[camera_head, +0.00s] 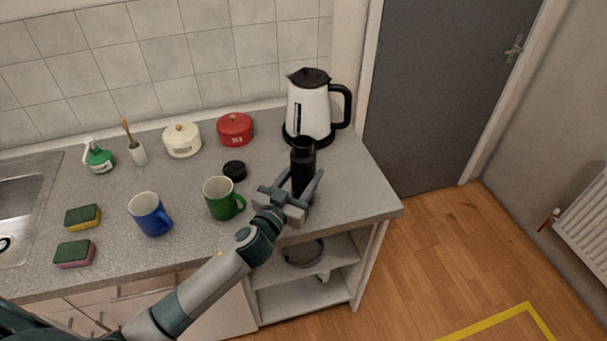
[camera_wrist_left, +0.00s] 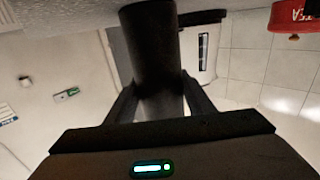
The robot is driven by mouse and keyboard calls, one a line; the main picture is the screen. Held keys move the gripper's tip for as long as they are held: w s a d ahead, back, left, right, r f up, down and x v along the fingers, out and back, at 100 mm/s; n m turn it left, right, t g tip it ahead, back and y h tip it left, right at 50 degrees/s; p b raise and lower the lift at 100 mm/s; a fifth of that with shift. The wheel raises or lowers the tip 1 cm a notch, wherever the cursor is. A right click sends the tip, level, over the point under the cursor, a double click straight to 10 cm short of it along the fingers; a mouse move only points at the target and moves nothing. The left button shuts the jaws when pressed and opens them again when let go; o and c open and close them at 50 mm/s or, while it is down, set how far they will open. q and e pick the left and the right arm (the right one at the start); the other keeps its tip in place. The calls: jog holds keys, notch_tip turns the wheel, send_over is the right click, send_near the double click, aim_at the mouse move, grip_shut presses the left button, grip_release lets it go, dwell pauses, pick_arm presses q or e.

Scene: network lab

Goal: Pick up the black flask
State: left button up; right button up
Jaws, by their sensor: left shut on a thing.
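The black flask (camera_head: 302,161) stands upright near the right end of the grey counter, in front of the white kettle. My left gripper (camera_head: 302,192) has its fingers around the lower part of the flask and is shut on it. In the left wrist view the flask (camera_wrist_left: 152,50) is a dark cylinder between the two fingers (camera_wrist_left: 158,95). I cannot tell whether its base touches the counter. My right gripper is in neither view.
The white kettle (camera_head: 309,108) is close behind the flask. A black lid (camera_head: 234,170), a green mug (camera_head: 220,199) and a blue mug (camera_head: 148,214) are to its left. A red tin (camera_head: 235,130) and a cream tin (camera_head: 182,140) stand near the wall. The counter's right edge is close.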

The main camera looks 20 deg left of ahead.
aim_at(304, 162)
pick_arm(q)
jog(key=shift+r, duration=0.35)
jog(key=shift+r+b, duration=0.45)
jog(key=shift+r, duration=1.4)
jog(key=s+d+r+b, duration=0.2)
jog(key=s+d+r, duration=0.4)
jog(key=d, duration=0.3)
jog(key=shift+s+d+r+b, duration=0.25)
jog(key=shift+r+b, duration=0.05)
jog(key=shift+r, duration=0.05)
